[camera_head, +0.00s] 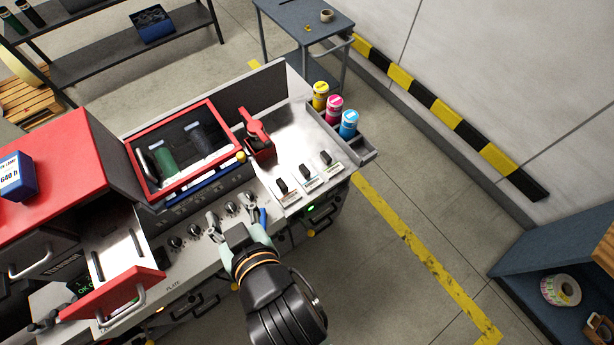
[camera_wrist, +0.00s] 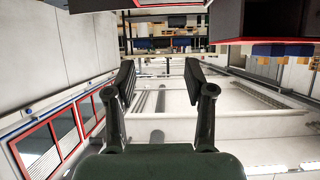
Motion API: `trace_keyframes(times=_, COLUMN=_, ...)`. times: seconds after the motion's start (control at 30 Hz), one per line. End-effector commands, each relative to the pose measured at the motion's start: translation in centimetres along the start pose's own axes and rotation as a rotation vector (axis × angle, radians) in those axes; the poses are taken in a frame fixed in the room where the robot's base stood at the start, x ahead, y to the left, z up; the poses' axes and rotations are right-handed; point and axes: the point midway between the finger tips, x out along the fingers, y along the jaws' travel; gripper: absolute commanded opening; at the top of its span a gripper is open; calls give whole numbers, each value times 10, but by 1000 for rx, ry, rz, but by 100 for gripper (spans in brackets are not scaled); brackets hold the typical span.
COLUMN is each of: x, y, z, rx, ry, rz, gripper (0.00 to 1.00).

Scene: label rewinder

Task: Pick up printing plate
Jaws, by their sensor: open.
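My gripper (camera_head: 238,221) is over the front control panel of the machine, with its two fingers spread apart and nothing visible between them. In the wrist view my gripper (camera_wrist: 159,84) is also open and empty. I cannot clearly pick out the printing plate in either view. Lettering that seems to read "PLATE" is on the machine's front ledge (camera_head: 185,287), left of my gripper. A shiny metal surface (camera_head: 117,243) shows inside an open bay behind a red-edged flap with a handle (camera_head: 122,292).
The machine has a red-framed window (camera_head: 184,150), a red lever (camera_head: 256,131) and several black knobs. Yellow, magenta and cyan bottles (camera_head: 334,106) stand at its right end. A blue box (camera_head: 16,176) sits on the red cover.

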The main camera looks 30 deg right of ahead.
Motion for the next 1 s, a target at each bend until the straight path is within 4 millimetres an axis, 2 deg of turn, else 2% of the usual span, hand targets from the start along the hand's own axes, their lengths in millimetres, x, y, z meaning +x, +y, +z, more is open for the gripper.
trace_keyframes(times=0.37, x=0, y=0, z=0, rx=0, ry=0, rz=0, gripper=55)
trace_keyframes(times=0.63, x=0, y=0, z=0, rx=0, ry=0, rz=0, gripper=100)
trace_keyframes(times=0.93, x=0, y=0, z=1, rx=0, ry=-1, rz=1, gripper=100)
trace_keyframes(times=1.0, x=10, y=10, z=9, rx=-8, ry=-21, rz=15, gripper=100)
